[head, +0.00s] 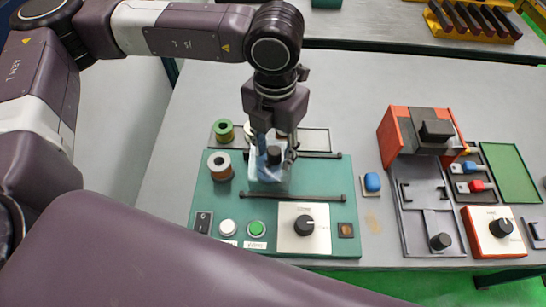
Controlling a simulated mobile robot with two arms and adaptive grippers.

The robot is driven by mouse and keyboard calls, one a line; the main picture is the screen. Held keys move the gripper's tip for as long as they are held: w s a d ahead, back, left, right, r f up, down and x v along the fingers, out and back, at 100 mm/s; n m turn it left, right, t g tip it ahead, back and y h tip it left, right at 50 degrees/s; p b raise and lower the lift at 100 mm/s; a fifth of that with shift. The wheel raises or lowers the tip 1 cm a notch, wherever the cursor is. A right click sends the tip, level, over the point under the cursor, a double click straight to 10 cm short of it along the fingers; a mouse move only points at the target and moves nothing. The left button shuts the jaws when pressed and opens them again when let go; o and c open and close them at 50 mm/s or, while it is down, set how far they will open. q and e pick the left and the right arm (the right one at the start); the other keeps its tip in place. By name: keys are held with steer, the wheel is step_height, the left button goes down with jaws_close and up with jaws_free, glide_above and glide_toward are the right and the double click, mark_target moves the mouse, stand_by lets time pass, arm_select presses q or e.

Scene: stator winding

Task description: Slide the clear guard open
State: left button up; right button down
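The clear guard (266,181) is a see-through box on the green panel (208,204), between two dark rails. The upper rail (318,155) and the lower rail (320,198) run left to right. A dark knob (274,156) shows at the guard's top. My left gripper (276,157) comes down over the guard from above, with its fingers on either side of the knob. The fingers partly hide the knob and guard, and I cannot tell whether they touch the knob. My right gripper is not in view.
Left of the guard stand a copper-coloured spool (220,166) and a green spool (224,131). A dial (304,225), a white button (228,228) and a green button (257,228) sit below. The panel right of the guard, between the rails, is clear. An orange-sided fixture (394,139) stands farther right.

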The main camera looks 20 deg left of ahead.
arm_select(q)
steer(key=c, duration=0.8)
steer(key=w+d+b, duration=0.3)
steer(key=d, duration=0.7)
steer(key=shift+b, duration=0.3)
steer(key=o, duration=0.8)
steer(key=shift+o, duration=0.2)
step_height(320, 180, up, 6)
steer(key=p, duration=0.2)
stand_by(0.4)
steer(key=shift+s, duration=0.1)
stand_by(0.3)
